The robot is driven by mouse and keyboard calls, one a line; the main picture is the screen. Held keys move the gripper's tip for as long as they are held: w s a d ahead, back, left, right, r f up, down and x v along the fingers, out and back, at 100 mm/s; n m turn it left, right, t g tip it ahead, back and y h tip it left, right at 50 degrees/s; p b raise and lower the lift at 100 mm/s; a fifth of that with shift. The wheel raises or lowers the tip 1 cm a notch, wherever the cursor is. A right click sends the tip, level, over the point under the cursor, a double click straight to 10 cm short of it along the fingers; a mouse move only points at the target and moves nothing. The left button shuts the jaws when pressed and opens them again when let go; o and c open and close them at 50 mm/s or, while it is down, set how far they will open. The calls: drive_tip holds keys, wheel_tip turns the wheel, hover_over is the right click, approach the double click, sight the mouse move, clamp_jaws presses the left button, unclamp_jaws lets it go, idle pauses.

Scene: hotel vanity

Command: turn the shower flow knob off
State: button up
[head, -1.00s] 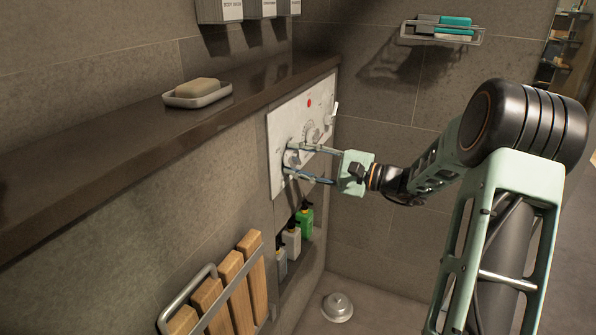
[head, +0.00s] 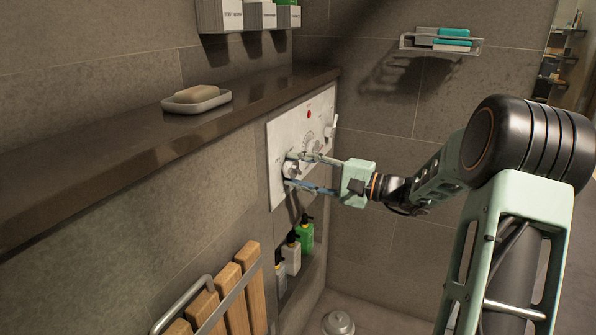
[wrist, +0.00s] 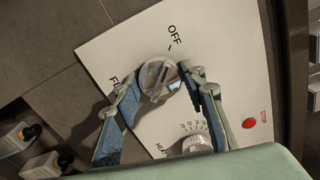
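The flow knob (wrist: 158,80) is a round, clear-grey knob with a raised grip on a white control panel (wrist: 110,42). In the wrist view an OFF label is printed above it, and a label starting with F is partly hidden behind the left finger. My gripper (wrist: 160,88) is open, with one finger on each side of the knob. The right fingertip is close to the knob's edge; I cannot tell if it touches. The left finger has a visible gap. In the head view my gripper (head: 290,170) reaches the panel's near end, around the knob (head: 290,169).
A numbered dial (wrist: 197,142) sits beside the right finger, near a red button (wrist: 249,123). A ledge with a soap dish (head: 197,101) runs above the panel. Bottles (head: 292,254) stand in a niche below. A slatted wooden seat (head: 232,300) is at lower left.

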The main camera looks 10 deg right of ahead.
drive_tip(key=shift+o, duration=1.4)
drive_tip(key=shift+d, duration=0.1)
drive_tip(key=v, duration=1.2)
